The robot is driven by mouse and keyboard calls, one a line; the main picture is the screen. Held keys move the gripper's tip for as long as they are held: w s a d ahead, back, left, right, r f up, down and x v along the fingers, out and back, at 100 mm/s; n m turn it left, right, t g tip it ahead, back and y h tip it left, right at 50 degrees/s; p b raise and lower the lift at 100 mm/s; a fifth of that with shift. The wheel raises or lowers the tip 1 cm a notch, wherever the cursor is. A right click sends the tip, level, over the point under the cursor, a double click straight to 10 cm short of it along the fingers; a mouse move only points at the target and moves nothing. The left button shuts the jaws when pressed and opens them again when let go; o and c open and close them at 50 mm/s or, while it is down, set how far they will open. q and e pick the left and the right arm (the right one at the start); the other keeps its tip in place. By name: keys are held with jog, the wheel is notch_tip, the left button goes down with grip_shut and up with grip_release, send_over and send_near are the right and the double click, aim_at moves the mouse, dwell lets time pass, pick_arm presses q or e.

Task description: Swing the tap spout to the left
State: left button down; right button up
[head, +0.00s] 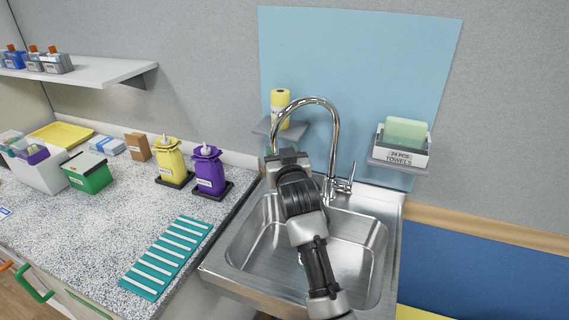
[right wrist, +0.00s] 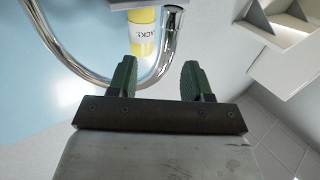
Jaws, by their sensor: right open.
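The chrome tap (head: 335,140) stands at the back of the steel sink in the head view. Its arched spout (head: 312,101) curves over to the left, with its end just above my right gripper (head: 284,154). My right arm reaches up across the sink, and its fingertips are mostly hidden in the head view. In the right wrist view, the two dark green fingers of the gripper (right wrist: 156,78) are open. The spout (right wrist: 150,78) passes through the gap between them in the picture; I cannot tell if they touch it. My left gripper is not in view.
The sink basin (head: 350,245) lies below my arm. A small shelf with a yellow bottle (head: 280,105) is behind the spout. A towel box (head: 402,150) sits on a right-hand shelf. Yellow (head: 168,160) and purple (head: 209,172) dispensers stand on the left counter.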

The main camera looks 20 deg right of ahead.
jog(key=shift+s+a, duration=0.2)
jog(key=shift+s, duration=1.3)
jog(key=shift+f, duration=0.1)
